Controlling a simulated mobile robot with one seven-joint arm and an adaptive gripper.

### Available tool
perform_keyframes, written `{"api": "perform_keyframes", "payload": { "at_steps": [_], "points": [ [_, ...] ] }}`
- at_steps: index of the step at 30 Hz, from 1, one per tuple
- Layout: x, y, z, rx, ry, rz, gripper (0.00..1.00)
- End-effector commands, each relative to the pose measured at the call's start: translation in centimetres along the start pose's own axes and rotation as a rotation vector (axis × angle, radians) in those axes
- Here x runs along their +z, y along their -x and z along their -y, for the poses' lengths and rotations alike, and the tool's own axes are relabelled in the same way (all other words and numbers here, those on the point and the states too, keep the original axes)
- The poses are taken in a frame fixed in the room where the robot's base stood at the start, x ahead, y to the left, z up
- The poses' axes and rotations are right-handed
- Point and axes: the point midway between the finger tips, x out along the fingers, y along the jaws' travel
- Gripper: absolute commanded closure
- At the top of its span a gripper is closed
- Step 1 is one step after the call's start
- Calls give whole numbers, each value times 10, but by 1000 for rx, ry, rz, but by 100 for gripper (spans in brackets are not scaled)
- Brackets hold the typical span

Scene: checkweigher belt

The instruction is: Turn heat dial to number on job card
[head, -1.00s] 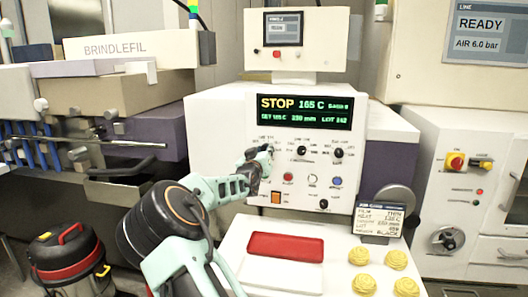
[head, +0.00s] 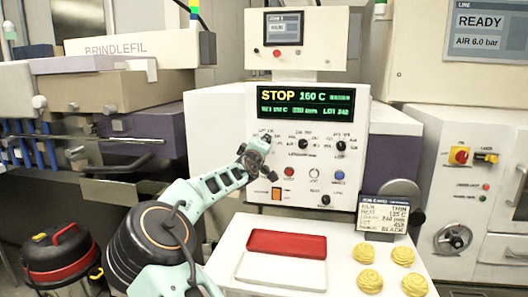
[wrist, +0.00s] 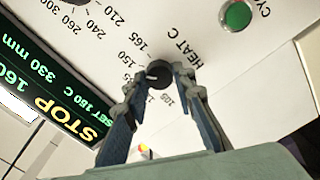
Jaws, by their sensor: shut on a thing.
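The heat dial (wrist: 158,72) is a small dark knob labelled HEAT C on the white panel, with numbers around it including 150 and 165. My gripper (wrist: 160,78) is shut on it, one finger at each side. The dial's exact pointer direction is hard to tell. The display (head: 305,107) reads STOP and 160 C, with a smaller set value that looks like 150 C. The job card (head: 385,210) stands at the lower right; its heat line looks like 135 C, but is blurred.
Other knobs (head: 340,146) and coloured buttons (head: 289,172) sit right of and below my gripper.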

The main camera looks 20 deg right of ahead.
Motion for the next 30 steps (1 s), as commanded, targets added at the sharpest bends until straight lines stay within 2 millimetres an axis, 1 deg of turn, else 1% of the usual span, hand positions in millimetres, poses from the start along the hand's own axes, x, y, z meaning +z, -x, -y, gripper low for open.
{"api": "perform_keyframes", "payload": {
  "at_steps": [1, 9, 15, 21, 30],
  "points": [
    [2, 0, 4, 1, 46, 0, 100],
    [1, 0, 3, 1, 285, -1, 100],
    [1, 0, 3, 0, 424, 0, 100],
    [1, 0, 2, 0, 515, -1, 100],
    [0, 0, 2, 0, 569, -1, 100]
  ]
}}
